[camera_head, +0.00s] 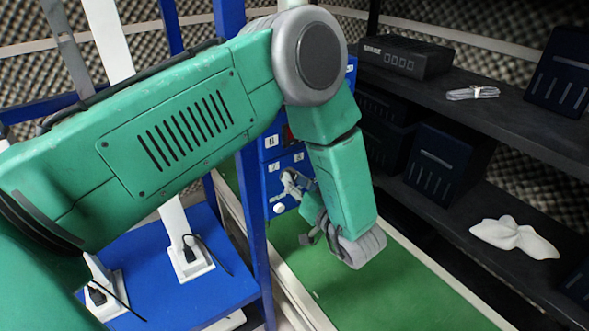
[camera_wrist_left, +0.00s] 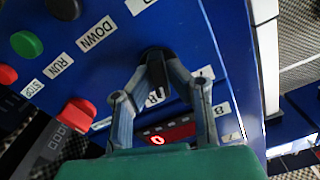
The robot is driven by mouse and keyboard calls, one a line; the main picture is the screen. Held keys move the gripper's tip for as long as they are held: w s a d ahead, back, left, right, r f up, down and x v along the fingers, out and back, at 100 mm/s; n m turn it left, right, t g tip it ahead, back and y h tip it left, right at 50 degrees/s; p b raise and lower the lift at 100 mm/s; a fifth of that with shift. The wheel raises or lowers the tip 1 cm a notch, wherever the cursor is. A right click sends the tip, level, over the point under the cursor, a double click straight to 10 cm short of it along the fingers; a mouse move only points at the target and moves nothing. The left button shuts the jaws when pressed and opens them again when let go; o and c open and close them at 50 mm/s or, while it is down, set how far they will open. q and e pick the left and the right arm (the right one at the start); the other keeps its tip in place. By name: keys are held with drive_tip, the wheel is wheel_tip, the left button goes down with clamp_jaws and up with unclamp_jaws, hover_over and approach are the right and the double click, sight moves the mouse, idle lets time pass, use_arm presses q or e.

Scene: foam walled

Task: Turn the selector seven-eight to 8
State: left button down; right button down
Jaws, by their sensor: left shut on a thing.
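The selector is a small black knob (camera_wrist_left: 155,56) on a blue panel (camera_wrist_left: 200,30) in the left wrist view. My left gripper (camera_wrist_left: 158,72) is shut on it, with its two grey fingers meeting around the knob. The fingers cover much of the knob, so I cannot tell which way it points. In the head view my left gripper (camera_head: 291,182) reaches the blue panel (camera_head: 272,185), partly behind my green forearm. My right gripper is not in view.
Close to the knob are a green button (camera_wrist_left: 26,44), a black button (camera_wrist_left: 64,8), a red button (camera_wrist_left: 78,111) and a lit red display (camera_wrist_left: 180,133). Dark shelves (camera_head: 470,110) with boxes stand at the right. The green floor strip (camera_head: 390,300) is clear.

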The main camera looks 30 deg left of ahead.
use_arm(q)
drive_tip(key=shift+w+r+m+p, duration=0.2)
drive_tip(key=shift+m+p, duration=0.5)
drive_tip(key=shift+m, duration=0.4)
drive_tip(key=c, duration=1.7)
unclamp_jaws()
drive_tip(key=shift+o, duration=0.7)
drive_tip(key=shift+w+f, duration=0.1)
drive_tip(key=shift+f, duration=0.05)
drive_tip(key=shift+d, duration=0.1)
